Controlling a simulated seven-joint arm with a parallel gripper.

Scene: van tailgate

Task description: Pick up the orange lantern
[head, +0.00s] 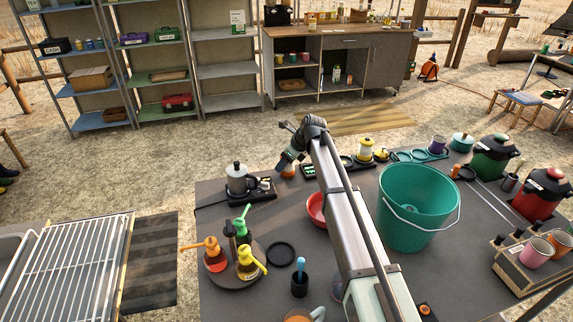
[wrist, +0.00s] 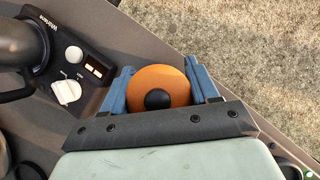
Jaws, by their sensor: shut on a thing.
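The orange lantern (wrist: 171,81) shows in the wrist view as a round orange top with a dark knob (wrist: 157,99) in its middle. My gripper (wrist: 160,88) has its two blue fingers on either side of it, touching it, shut on it. In the head view a small part of the orange lantern (head: 289,170) shows below the end of my arm, near the far edge of the table. My fingers are mostly hidden there. I cannot tell whether the lantern rests on the table or is lifted.
A red bowl (head: 317,208) and a large green bucket (head: 418,205) are nearby. Pump bottles stand on a round tray (head: 232,278).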

